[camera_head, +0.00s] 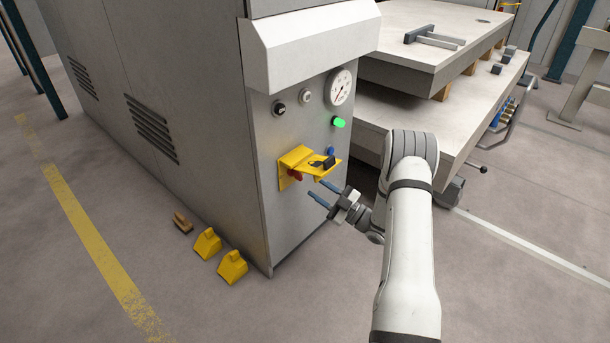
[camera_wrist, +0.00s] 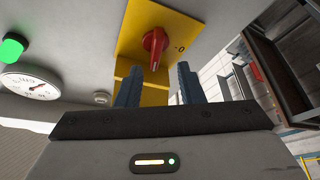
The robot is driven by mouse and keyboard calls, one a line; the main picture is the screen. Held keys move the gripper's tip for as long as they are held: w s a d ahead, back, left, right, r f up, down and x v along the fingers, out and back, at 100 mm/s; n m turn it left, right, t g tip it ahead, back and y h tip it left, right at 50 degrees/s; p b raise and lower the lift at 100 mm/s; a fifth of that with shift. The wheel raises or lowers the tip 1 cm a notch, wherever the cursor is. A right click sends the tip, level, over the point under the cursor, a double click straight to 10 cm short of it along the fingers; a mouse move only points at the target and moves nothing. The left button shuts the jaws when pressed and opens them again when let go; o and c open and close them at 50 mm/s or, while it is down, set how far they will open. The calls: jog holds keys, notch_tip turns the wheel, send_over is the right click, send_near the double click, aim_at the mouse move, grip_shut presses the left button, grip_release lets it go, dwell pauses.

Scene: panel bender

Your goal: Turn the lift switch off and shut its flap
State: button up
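The lift switch is a red rotary knob (camera_head: 296,174) on a yellow plate on the grey cabinet; the knob (camera_wrist: 154,42) shows close up in the wrist view. Its handle lies roughly upright in that picture, with a "0" mark to its right, not in line with it. In the wrist view part of the yellow (camera_wrist: 153,88) shows between the fingers. My gripper (camera_head: 319,191) is open and empty, just below and in front of the flap.
The machine's table (camera_head: 430,120) stands to the right. Yellow blocks (camera_head: 232,266) lie on the floor at the left.

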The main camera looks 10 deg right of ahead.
aim_at(301, 176)
jog(key=b+x, duration=0.1)
jog(key=x, duration=0.4)
jog(key=shift+w+d+b, duration=0.1)
jog(key=shift+w+b, duration=0.05)
jog(key=shift+b, duration=0.15)
jog(key=shift+w+a+r, duration=0.2)
jog(key=shift+w+a, duration=0.05)
jog(key=shift+w, duration=0.05)
